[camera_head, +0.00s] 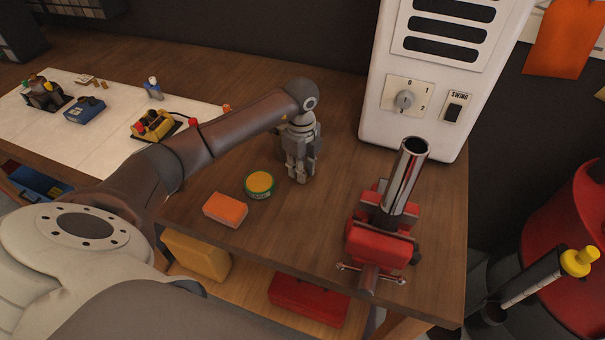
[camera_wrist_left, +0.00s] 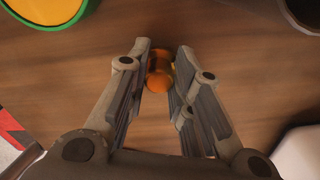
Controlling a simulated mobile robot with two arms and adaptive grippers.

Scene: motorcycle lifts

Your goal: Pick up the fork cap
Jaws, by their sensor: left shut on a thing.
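My left gripper (camera_head: 300,178) points down over the brown wooden bench, left of the red vise. In the left wrist view its two fingers (camera_wrist_left: 159,72) are closed on a small orange fork cap (camera_wrist_left: 159,80) at the fingertips. In the head view I cannot make out the cap, as the fingers hide it. I cannot tell whether the cap touches the bench top. My right gripper is in neither view.
A chrome tube (camera_head: 403,182) stands tilted in a red vise (camera_head: 378,245). A green tin with a yellow lid (camera_head: 260,184) and an orange block (camera_head: 226,210) lie left of the gripper. A white machine (camera_head: 440,75) stands behind. Bare bench (camera_head: 300,235) shows before the gripper.

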